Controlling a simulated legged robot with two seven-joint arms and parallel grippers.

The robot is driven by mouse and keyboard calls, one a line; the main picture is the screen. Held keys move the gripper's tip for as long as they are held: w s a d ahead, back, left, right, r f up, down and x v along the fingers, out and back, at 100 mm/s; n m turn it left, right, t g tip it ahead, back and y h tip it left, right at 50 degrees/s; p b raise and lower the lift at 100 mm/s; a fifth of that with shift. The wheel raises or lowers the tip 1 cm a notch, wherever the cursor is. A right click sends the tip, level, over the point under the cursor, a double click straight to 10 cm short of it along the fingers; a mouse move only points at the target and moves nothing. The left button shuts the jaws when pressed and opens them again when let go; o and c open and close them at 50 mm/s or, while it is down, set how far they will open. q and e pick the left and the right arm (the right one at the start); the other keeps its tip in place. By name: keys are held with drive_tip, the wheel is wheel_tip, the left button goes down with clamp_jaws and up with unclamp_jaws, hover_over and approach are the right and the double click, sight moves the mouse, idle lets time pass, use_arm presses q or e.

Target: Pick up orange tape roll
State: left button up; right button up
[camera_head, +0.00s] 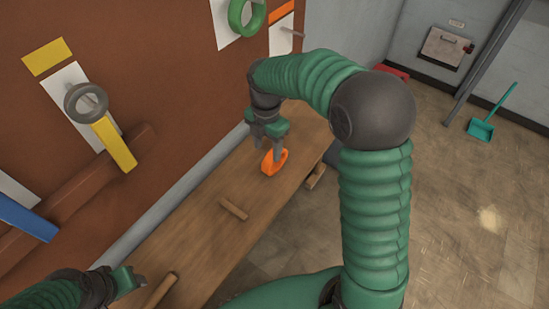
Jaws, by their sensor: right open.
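The orange tape roll (274,163) stands tilted on its edge on the wooden bench, towards its far end. My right gripper (270,150) points down at the roll, with its fingers open at the roll's upper part. One finger overlaps the roll in the picture; I cannot tell whether they touch. My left gripper (128,282) is at the lower left, over the near part of the bench. Its fingertips are small and partly hidden, so its opening is unclear.
The wooden bench (190,255) runs along a brown wall board. Wooden pieces lie on it, one mid-bench (234,209) and one near my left gripper (161,290). A grey roll (73,108) and a green roll (233,18) hang on the board.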

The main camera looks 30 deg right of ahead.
sight(265, 160)
drive_tip(key=f, duration=0.2)
drive_tip(key=w+f, duration=0.1)
drive_tip(key=f, duration=0.5)
drive_tip(key=shift+w+f, duration=0.2)
drive_tip(key=shift+w, duration=0.15)
drive_tip(key=f, duration=0.2)
drive_tip(key=s+f, duration=0.1)
drive_tip(key=f, duration=0.1)
drive_tip(key=shift+d+f+p, duration=0.15)
drive_tip(key=shift+d+p, duration=0.05)
drive_tip(key=shift+p, duration=0.2)
drive_tip(key=shift+w+f, duration=0.15)
drive_tip(key=shift+f, duration=0.2)
drive_tip(key=shift+w+d+f, duration=0.1)
drive_tip(key=shift+w, duration=0.05)
drive_tip(key=c, duration=0.7)
use_arm(q)
drive_tip(key=shift+w+a+r, duration=0.1)
drive_tip(key=shift+w+r, duration=0.1)
drive_tip(key=shift+w, duration=0.2)
use_arm(e)
clamp_jaws()
